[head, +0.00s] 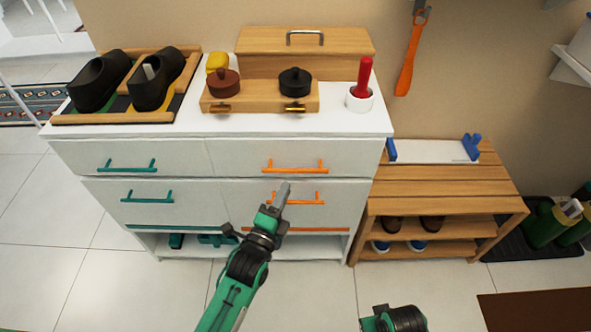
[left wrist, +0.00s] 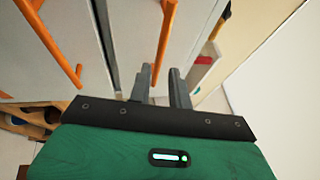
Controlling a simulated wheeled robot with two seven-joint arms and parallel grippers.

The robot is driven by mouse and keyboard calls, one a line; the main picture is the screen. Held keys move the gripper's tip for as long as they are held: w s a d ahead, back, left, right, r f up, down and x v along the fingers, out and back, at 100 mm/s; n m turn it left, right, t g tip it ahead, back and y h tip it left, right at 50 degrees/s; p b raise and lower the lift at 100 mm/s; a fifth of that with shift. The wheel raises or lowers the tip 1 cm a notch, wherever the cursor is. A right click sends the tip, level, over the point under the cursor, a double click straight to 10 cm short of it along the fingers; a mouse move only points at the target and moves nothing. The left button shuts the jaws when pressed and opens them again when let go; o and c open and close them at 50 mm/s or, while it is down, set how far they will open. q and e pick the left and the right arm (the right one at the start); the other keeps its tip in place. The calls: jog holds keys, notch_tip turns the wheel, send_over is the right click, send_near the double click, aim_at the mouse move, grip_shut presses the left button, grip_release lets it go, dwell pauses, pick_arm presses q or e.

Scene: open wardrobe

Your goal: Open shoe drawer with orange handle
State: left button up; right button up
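A white shoe cabinet (head: 170,200) has two right-hand drawers with orange handles, one on the upper drawer (head: 295,168) and one on the lower drawer (head: 308,201). All drawer fronts look shut. My left gripper (head: 285,188) is in front of the right-hand drawers, its tips overlapping the left end of the lower orange handle in the head view. In the left wrist view its two fingers (left wrist: 160,82) stand apart with a narrow gap. Two orange bars (left wrist: 165,40) show ahead of them; I cannot tell whether they touch. Part of my right arm shows at the bottom edge; its fingers are unclear.
The left drawers have teal handles (head: 127,165). On the cabinet top are black shoes (head: 98,82), a wooden tray (head: 262,98) with lidded pots, and a red-handled brush (head: 363,82). A wooden shoe rack (head: 450,185) stands right of the cabinet.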

aim_at(295, 171)
pick_arm(q)
jog(key=x, duration=0.7)
jog(key=shift+w, duration=0.25)
grip_shut()
